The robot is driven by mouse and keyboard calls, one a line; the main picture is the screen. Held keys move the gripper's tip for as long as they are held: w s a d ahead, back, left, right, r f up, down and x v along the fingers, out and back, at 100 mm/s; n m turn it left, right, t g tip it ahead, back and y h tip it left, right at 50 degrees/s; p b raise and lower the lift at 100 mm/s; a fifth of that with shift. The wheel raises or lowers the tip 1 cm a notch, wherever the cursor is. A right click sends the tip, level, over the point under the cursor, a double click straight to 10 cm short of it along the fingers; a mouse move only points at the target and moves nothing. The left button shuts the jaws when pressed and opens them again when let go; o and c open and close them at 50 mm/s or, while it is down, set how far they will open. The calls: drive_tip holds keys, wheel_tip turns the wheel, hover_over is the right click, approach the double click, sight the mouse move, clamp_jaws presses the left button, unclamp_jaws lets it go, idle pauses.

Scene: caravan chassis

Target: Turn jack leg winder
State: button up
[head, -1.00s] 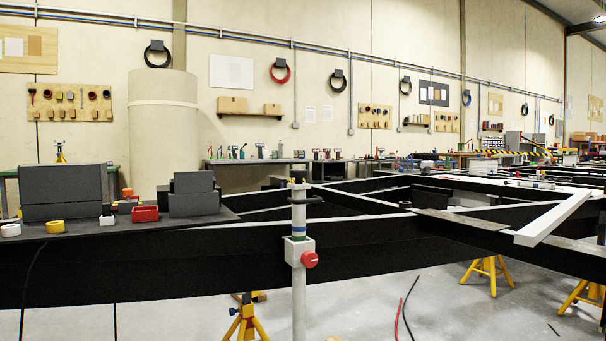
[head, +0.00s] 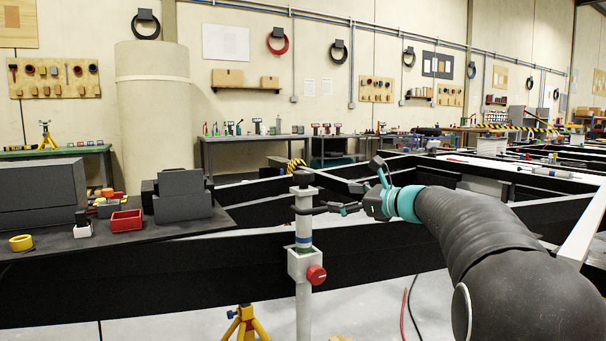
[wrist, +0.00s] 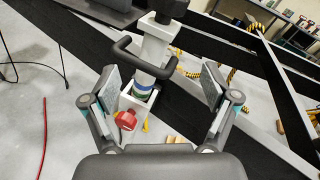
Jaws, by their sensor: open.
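The jack leg (head: 304,235) is an upright pale grey post with a blue-green band and a red knob (head: 316,274) on its bracket. Its dark winder handle (head: 318,209) sits near the top. In the wrist view the winder handle (wrist: 147,67) is a dark bent bar crossing the post (wrist: 156,47), beyond the fingertips. My gripper (head: 361,188) comes from the right, beside the winder. It is open and empty; in the wrist view its two fingers (wrist: 158,88) stand wide apart, left and right of the post. Whether a finger touches the handle cannot be told.
Black chassis beams (head: 400,255) run behind the leg. At left, a dark shelf (head: 140,236) carries grey blocks, a red tray (head: 126,221) and yellow tape (head: 21,243). A yellow stand (head: 246,323) is below. Red and black cables lie on the floor.

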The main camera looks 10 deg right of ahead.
sight(312, 177)
drive_tip(key=w+a+r+m, duration=0.1)
drive_tip(key=w+a, duration=0.1)
drive_tip(key=w, duration=0.1)
drive_tip(key=w+a+r+m+p, duration=0.1)
drive_tip(key=w+a, duration=0.2)
drive_tip(key=w, duration=0.1)
drive_tip(key=w+a+r+m+t, duration=0.1)
drive_tip(key=w+a, duration=0.2)
drive_tip(key=w, duration=0.1)
drive_tip(key=shift+w+a+r+m+y+p, duration=0.1)
drive_tip(key=shift+a+r+m+y+p, duration=0.1)
drive_tip(key=shift+m+y+p, duration=0.15)
drive_tip(key=c, duration=1.2)
